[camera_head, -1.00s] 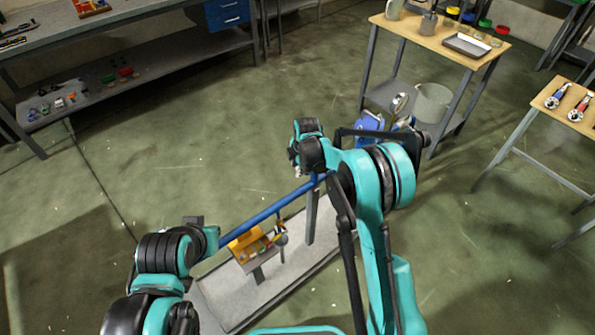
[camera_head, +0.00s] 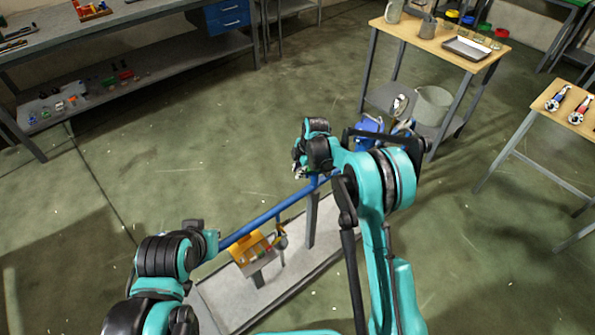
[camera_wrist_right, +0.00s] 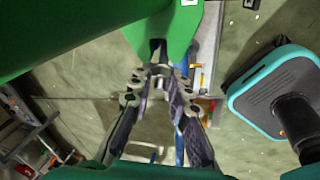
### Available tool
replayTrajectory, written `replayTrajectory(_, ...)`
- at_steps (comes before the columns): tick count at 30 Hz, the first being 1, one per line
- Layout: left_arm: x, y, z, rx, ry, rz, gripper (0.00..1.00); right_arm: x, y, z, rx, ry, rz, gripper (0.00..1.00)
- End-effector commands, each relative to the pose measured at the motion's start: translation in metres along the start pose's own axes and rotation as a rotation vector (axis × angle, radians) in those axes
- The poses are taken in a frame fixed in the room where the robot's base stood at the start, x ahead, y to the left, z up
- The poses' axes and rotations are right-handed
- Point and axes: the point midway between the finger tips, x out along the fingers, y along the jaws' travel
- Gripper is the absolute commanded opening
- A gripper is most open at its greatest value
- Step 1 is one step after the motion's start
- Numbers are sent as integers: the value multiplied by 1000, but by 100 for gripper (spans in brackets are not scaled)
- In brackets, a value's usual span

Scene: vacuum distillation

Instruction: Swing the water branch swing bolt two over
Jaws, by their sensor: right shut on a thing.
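My right gripper (camera_head: 299,170) shows in the head view at the far end of the blue pipe (camera_head: 268,216), partly hidden by its own wrist. In the right wrist view its two dark fingers (camera_wrist_right: 160,72) converge and are shut on a small dark piece, which I take to be the swing bolt (camera_wrist_right: 157,50). The piece lies against a notch in a large green part (camera_wrist_right: 170,25). The bolt is hidden in the head view, so I cannot tell its tilt there.
A grey base slab (camera_head: 225,300) lies below the pipe, with an orange part (camera_head: 250,248) over it. A wooden-topped table (camera_head: 425,36) stands behind, another (camera_head: 560,118) at the right, and a long bench (camera_head: 120,28) at the back left. Floor between is clear.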

Motion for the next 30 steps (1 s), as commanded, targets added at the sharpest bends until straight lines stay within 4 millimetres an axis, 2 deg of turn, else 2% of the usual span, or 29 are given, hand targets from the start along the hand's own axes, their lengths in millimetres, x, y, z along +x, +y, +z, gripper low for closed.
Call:
replayTrajectory(6,0,0,0,0,0,0,0,0,0,1,0,-2,1,0)
replayTrajectory(7,0,0,0,0,0,0,0,0,0,1,0,-2,1,22)
replayTrajectory(8,0,0,0,0,0,0,0,0,0,1,0,-2,1,29)
replayTrajectory(19,0,0,0,0,0,0,0,-4,0,0,0,-2,1,29)
replayTrajectory(23,0,0,0,0,0,0,0,-21,0,0,0,-2,1,29)
replayTrajectory(30,0,0,0,0,0,0,0,-74,0,0,1,-2,1,29)
